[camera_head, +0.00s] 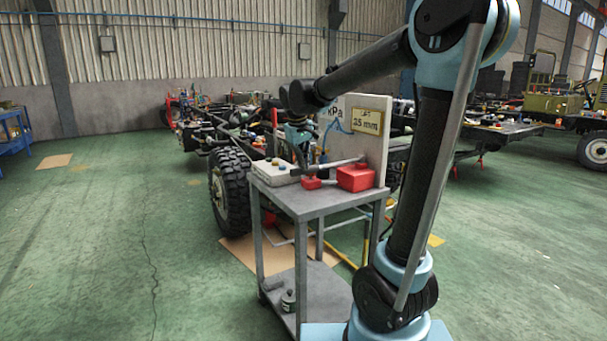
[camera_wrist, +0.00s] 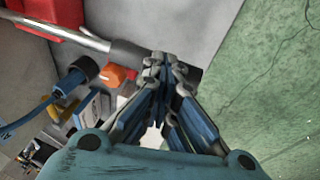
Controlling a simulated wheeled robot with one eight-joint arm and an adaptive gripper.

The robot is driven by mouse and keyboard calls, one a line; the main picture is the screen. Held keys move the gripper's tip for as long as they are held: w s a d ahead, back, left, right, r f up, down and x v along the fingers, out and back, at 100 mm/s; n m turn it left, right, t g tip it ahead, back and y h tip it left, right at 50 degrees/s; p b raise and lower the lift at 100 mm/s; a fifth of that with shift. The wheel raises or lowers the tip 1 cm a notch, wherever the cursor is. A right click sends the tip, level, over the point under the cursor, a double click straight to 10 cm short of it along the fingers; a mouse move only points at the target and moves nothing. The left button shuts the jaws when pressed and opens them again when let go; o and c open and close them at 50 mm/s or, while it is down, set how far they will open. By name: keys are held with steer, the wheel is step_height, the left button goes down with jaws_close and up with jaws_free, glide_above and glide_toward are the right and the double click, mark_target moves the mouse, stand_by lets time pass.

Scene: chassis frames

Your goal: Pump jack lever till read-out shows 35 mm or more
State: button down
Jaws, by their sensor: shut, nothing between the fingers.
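The red jack (camera_head: 355,179) stands on the cart top at the right, beside the panel. Its grey lever (camera_head: 344,163) lies nearly level, sloping slightly down to the left. The yellowish read-out (camera_head: 367,121) on the panel shows mm; its first digit is too small to tell, 2 or 3, followed by 5. My gripper (camera_head: 304,167) is over the cart near the lever's free end. In the wrist view the lever (camera_wrist: 80,37) ends in a dark grip near my shut fingertips (camera_wrist: 165,66). Nothing is between them; whether they touch the grip I cannot tell.
The grey cart (camera_head: 330,204) carries a pale box (camera_head: 275,172) at its left and the upright kPa panel (camera_head: 370,102) at its back. An orange knob (camera_wrist: 113,75) and a blue hose fitting (camera_wrist: 76,75) lie close to my fingers. A large tyre (camera_head: 232,188) stands behind.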

steer(key=d+v, duration=0.1)
steer(key=v, duration=0.8)
steer(key=shift+w+a, duration=0.15)
steer(key=shift+a, duration=0.1)
stand_by(2.0)
